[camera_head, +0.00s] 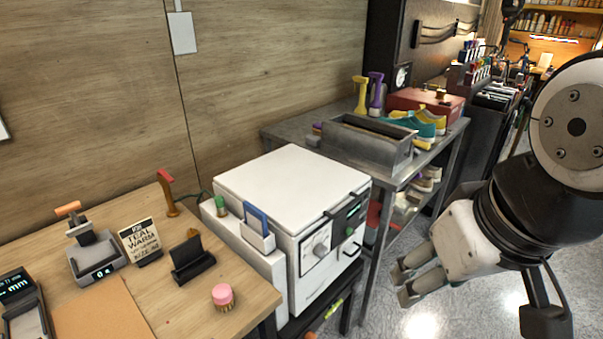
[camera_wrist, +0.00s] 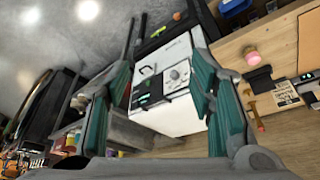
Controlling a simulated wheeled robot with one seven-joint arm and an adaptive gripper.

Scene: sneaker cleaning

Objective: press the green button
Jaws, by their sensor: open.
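A white box-shaped machine (camera_head: 292,185) stands in the middle of the head view, its front panel facing right. The panel has a round dial (camera_head: 320,250), a dark strip with a lit green display (camera_head: 354,210), and a small green button (camera_head: 349,231) just below the display. My gripper (camera_head: 402,284) is to the right of the machine, apart from it, open and empty.
A wooden table (camera_head: 190,290) at left holds a scale (camera_head: 95,257), a sign (camera_head: 140,240) and a pink-topped brush (camera_head: 222,296). A metal table (camera_head: 290,133) behind the machine holds a grey bin (camera_head: 365,145) and teal-yellow shoes (camera_head: 415,124). Floor at right is open.

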